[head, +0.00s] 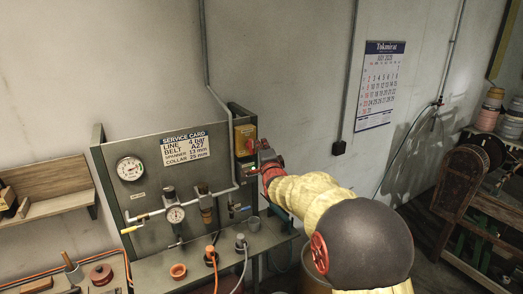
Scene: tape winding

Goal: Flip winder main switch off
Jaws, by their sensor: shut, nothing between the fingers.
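A yellow switch box (245,138) with a red part on it is fixed to a dark upright cabinet at the right end of the grey service panel. I take it to be the main switch; its on or off position is too small to read. My gripper (261,151) is shut and empty, just right of and slightly below the yellow box. I cannot tell whether it touches the box. My arm reaches in from the lower right and hides the wall and part of the bench behind it.
The panel (150,185) carries a service card (185,145), a round gauge (130,168), a regulator with gauge (175,214) and pipes. Cups and cabled plugs stand on the bench below. A wall calendar (380,85) hangs to the right. A wooden machine with reels (475,160) stands far right.

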